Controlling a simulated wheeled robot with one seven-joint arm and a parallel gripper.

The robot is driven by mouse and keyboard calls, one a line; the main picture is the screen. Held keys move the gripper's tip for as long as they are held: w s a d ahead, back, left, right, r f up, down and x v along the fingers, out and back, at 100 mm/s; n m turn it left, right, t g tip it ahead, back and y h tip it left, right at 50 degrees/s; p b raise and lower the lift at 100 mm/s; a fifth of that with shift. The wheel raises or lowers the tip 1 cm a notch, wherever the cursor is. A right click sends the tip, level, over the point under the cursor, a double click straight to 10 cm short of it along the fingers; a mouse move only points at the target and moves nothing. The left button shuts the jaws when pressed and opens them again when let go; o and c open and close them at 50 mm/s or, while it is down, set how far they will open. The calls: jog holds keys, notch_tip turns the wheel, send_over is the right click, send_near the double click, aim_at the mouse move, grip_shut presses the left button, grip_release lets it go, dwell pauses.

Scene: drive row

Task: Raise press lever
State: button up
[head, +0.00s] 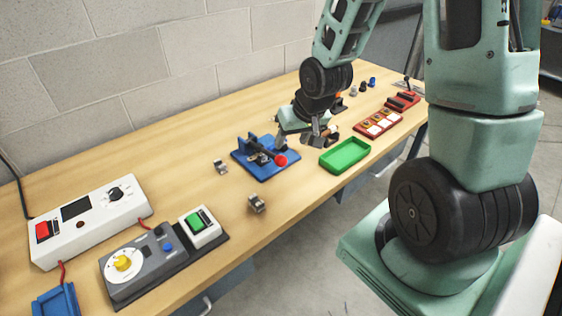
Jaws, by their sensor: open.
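The press (262,158) has a blue base and a blue upright and stands on the wooden bench in the middle of the head view. Its dark lever ends in a red ball knob (281,160), which sits low near the right side of the base. My gripper (316,138) is open, just right of and behind the press in the picture. It appears apart from the red knob. My wrist and gripper hide part of the bench behind the press, and the fingertips are small and hard to make out.
A green tray (345,155) lies close to the right of the press. Small metal parts (257,203) lie on the near bench and left of the press (220,167). A red block (380,123) is further right. Control boxes (90,222) fill the left end.

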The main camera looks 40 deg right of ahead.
aim_at(282, 158)
jog(key=x, duration=1.1)
jog(key=shift+w+f, duration=0.15)
jog(key=shift+f, duration=0.25)
grip_shut()
jog(key=shift+r+p, duration=0.15)
jog(key=shift+p, duration=0.25)
